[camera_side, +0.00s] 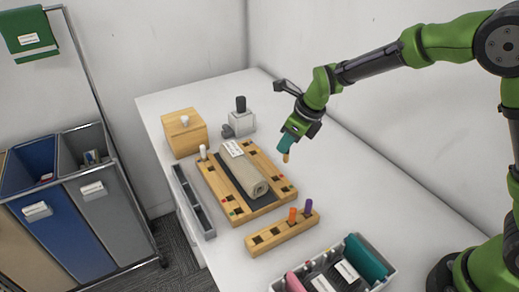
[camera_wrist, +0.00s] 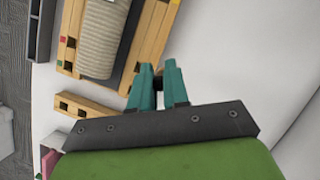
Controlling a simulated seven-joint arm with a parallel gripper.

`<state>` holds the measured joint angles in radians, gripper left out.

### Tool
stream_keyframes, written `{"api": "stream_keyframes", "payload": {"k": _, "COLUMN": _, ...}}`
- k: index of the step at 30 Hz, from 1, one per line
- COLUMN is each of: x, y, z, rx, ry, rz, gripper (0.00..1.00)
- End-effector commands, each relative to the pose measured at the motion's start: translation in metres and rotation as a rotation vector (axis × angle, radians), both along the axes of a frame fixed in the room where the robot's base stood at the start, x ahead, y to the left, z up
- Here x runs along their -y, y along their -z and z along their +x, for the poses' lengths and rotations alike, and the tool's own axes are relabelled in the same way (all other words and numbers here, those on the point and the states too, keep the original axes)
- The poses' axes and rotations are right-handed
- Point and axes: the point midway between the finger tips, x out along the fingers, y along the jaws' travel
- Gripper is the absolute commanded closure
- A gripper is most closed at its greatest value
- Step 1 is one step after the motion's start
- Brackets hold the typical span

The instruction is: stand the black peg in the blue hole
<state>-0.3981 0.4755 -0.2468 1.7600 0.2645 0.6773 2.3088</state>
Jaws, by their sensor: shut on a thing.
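My gripper (camera_side: 288,146) is shut on a small peg (camera_side: 286,158) and holds it above the white table, right of the wooden frame. The peg's lower end looks tan in the side view; in the wrist view only a dark bit shows between the teal fingertips (camera_wrist: 158,76). The wooden frame (camera_side: 262,207) has several square holes with small colour marks; I cannot pick out a blue one. It also shows in the wrist view (camera_wrist: 152,38). A black cylinder (camera_side: 241,103) stands upright on a grey-white block at the back; I cannot tell whether it is the black peg.
A rolled grey cloth (camera_side: 243,172) lies inside the frame. A white peg (camera_side: 203,152) stands at its left corner. A small wooden rack (camera_side: 267,241) holds orange and purple pegs. A wooden box (camera_side: 184,136) stands behind, a filled bin (camera_side: 385,270) in front. The table right of the frame is clear.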

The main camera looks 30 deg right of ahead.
Motion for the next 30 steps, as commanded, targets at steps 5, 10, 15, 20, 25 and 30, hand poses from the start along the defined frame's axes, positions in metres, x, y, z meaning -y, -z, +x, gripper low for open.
{"api": "stream_keyframes", "payload": {"k": 5, "x": -0.008, "y": 0.004, "z": 0.032, "rx": 0.001, "ry": 0.007, "rz": -0.001, "gripper": 1.00}}
{"api": "stream_keyframes", "payload": {"k": 10, "x": -0.018, "y": 0.008, "z": 0.068, "rx": 0.000, "ry": 0.005, "rz": -0.002, "gripper": 1.00}}
{"api": "stream_keyframes", "payload": {"k": 15, "x": -0.025, "y": 0.012, "z": 0.100, "rx": -0.001, "ry": 0.006, "rz": -0.002, "gripper": 1.00}}
{"api": "stream_keyframes", "payload": {"k": 20, "x": -0.032, "y": 0.014, "z": 0.125, "rx": -0.002, "ry": 0.004, "rz": -0.001, "gripper": 1.00}}
{"api": "stream_keyframes", "payload": {"k": 25, "x": -0.037, "y": 0.015, "z": 0.142, "rx": -0.001, "ry": 0.005, "rz": 0.000, "gripper": 1.00}}
{"api": "stream_keyframes", "payload": {"k": 30, "x": -0.038, "y": 0.015, "z": 0.148, "rx": -0.002, "ry": 0.005, "rz": -0.001, "gripper": 1.00}}
